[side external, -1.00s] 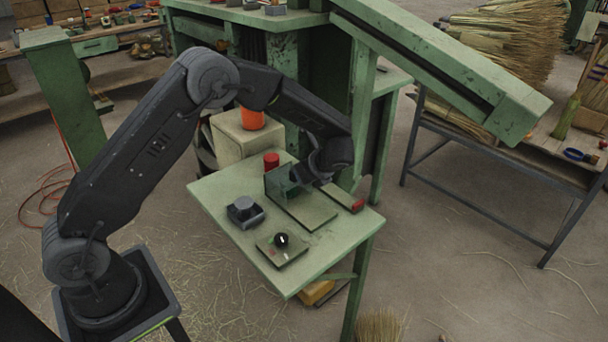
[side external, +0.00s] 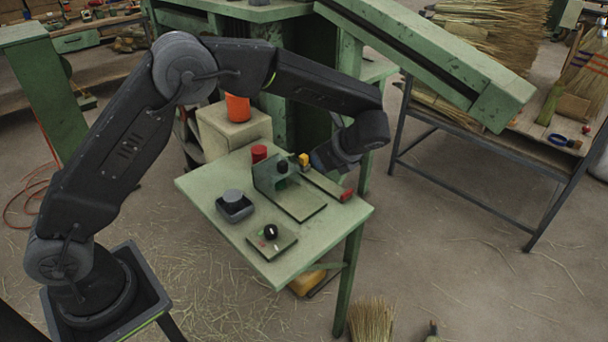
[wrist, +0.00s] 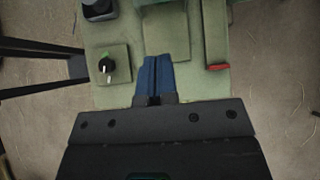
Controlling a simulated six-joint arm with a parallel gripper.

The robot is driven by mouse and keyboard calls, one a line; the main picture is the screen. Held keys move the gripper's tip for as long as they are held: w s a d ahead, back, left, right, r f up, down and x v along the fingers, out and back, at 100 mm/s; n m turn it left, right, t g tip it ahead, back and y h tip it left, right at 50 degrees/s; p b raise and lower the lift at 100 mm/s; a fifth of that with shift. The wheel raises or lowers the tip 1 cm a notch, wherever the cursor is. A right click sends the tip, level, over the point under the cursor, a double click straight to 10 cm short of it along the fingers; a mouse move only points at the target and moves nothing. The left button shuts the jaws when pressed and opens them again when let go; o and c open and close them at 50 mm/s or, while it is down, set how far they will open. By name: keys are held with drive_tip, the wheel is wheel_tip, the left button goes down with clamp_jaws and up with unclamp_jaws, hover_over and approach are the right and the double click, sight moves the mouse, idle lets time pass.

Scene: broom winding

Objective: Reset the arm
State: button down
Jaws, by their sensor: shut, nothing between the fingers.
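My gripper (side external: 318,162) is to the right of the upright green bracket (side external: 268,180) on the small green work table (side external: 215,187). In the wrist view my blue fingers (wrist: 155,66) are pressed together with nothing between them. They point over the table. A black knob (side external: 282,165) and a small yellow part (side external: 304,159) show by the bracket, close to the fingers. Whether the fingers touch anything is unclear in the side view.
On the table are a red cylinder (side external: 259,153), a grey box with a round piece (side external: 234,205), a dial plate (side external: 272,241) and a red-ended bar (side external: 330,186). A sloping green beam (side external: 440,65) hangs behind the arm. An orange cup (side external: 237,108) stands on a box.

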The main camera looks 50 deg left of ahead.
drive_tip(key=s+a+r+n+t+h, duration=0.25)
drive_tip(key=s+r+n+h, duration=0.25)
drive_tip(key=s+r+n, duration=0.55)
drive_tip(key=s+r+n+t+h, duration=0.2)
drive_tip(key=s+n, duration=0.5)
drive_tip(key=s, duration=1.1)
drive_tip(key=shift+d+r+t+h, duration=0.15)
drive_tip(key=shift+d+t+h, duration=0.3)
drive_tip(key=shift+h, duration=0.45)
